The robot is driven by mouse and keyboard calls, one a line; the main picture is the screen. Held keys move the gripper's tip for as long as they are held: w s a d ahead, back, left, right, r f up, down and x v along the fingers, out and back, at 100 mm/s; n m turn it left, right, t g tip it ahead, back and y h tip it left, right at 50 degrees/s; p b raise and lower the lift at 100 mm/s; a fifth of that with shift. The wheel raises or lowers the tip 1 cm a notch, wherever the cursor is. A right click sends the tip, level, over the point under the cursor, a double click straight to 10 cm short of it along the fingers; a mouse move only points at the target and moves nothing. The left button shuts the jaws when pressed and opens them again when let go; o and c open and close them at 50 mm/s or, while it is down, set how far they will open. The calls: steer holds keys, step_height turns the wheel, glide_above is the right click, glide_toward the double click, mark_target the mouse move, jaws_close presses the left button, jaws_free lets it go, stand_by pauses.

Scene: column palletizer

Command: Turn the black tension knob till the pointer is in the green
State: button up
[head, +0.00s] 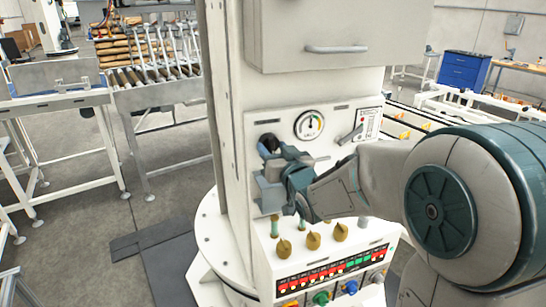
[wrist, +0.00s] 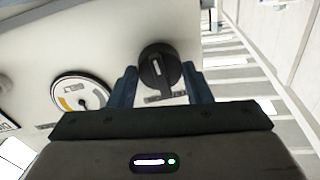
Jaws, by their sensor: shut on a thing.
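The black tension knob (head: 268,141) sits on the white column panel, left of the round gauge (head: 309,125). My gripper (head: 266,154) is at the knob and hides part of it. In the wrist view the knob (wrist: 160,68) lies between the two fingers of my gripper (wrist: 160,80), which are shut on it. The gauge also shows in the wrist view (wrist: 82,93), with a coloured arc. In the head view its pointer stands roughly upright. Whether the pointer is inside the green is too small to tell.
A lever plate (head: 368,124) is right of the gauge. Below are several brass knobs (head: 313,241) and a lit strip of red and green indicators (head: 330,271). A cabinet handle (head: 336,49) juts out above. Roller conveyors (head: 155,92) stand at the left.

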steer(key=shift+m, duration=0.4)
steer(key=o, duration=1)
steer(key=shift+a, duration=0.1)
